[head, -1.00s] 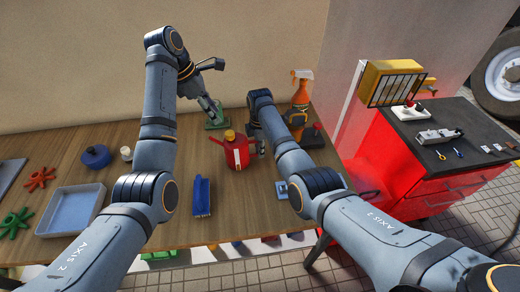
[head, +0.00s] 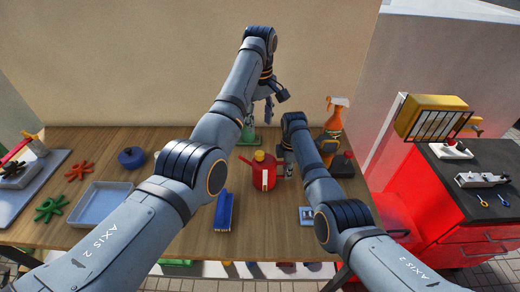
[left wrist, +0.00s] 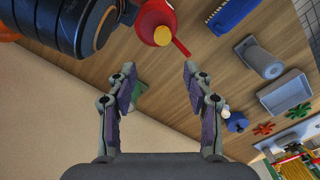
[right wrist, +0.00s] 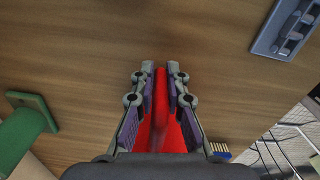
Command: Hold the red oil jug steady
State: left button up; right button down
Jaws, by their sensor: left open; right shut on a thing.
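The red oil jug (head: 262,176) stands upright on the wooden table, with a yellow cap and a thin red spout. My right gripper (head: 284,166) is shut on its right side. In the right wrist view the fingers (right wrist: 160,72) close on a red part of the jug (right wrist: 159,122). My left gripper (head: 268,112) is raised behind the jug, apart from it. In the left wrist view its fingers (left wrist: 160,76) are spread and empty, with the jug's yellow cap (left wrist: 162,36) beyond them.
A green object (head: 248,134) stands behind the jug. A blue brush (head: 223,211) lies to its left front. An orange spray bottle (head: 335,118) and a dark bottle (head: 343,165) stand right. A grey tray (head: 79,222) lies left.

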aim_at(260, 152)
pick_arm(q)
notch_tip(260, 152, down, 12)
pick_arm(e)
jog(key=shift+f, duration=0.1)
pick_arm(q)
jog(key=shift+c, duration=0.4)
grip_shut()
pick_arm(e)
jog(key=shift+a, duration=0.1)
